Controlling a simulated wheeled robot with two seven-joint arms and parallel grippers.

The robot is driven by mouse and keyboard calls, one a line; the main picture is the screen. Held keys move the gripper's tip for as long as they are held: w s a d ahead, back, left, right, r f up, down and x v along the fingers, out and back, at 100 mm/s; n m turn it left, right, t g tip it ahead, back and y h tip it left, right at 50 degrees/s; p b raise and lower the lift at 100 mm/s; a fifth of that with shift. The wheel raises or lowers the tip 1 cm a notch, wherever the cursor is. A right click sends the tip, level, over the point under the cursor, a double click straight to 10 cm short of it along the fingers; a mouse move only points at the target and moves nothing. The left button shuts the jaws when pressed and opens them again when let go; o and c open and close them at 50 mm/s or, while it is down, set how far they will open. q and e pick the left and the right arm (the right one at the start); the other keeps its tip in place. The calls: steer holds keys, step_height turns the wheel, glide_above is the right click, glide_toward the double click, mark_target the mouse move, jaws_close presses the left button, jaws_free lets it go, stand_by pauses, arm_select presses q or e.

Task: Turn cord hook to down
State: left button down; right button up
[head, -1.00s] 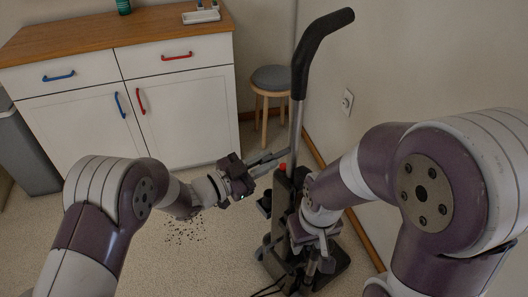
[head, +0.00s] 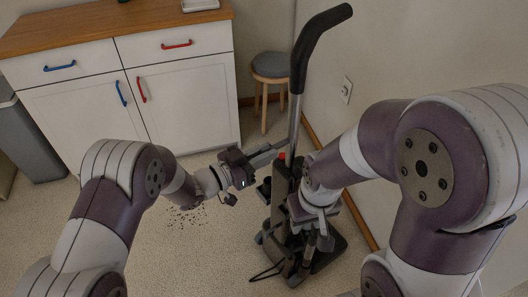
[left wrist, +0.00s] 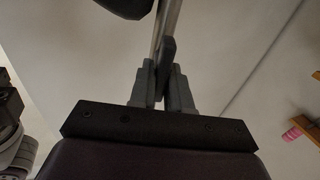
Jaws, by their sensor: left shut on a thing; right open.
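The upright vacuum cleaner (head: 284,195) stands in the middle of the head view, with a grey metal tube (head: 295,122) and a black curved handle (head: 312,42). My left gripper (head: 276,148) is at the lower tube, just above the red button. In the left wrist view its fingers (left wrist: 164,88) are shut on a dark flat piece (left wrist: 168,58), which looks like the cord hook, standing beside the metal tube. In the head view the hook is hidden by the fingers. My right gripper (head: 318,236) is open, low in front of the vacuum's body.
A white cabinet (head: 190,100) with red and blue handles stands at the back left. A stool (head: 271,68) stands behind the vacuum. Dark debris (head: 187,218) lies on the floor. A wall with an outlet (head: 346,90) is on the right. A grey bin (head: 30,145) is at far left.

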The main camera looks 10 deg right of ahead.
arm_select(q)
steer(key=shift+f, duration=0.1)
steer(key=c, duration=1.1)
jaws_free()
steer(key=p+v, duration=0.1)
steer(key=v, duration=1.1)
steer(key=shift+s+a, duration=0.15)
steer(key=shift+a, duration=0.2)
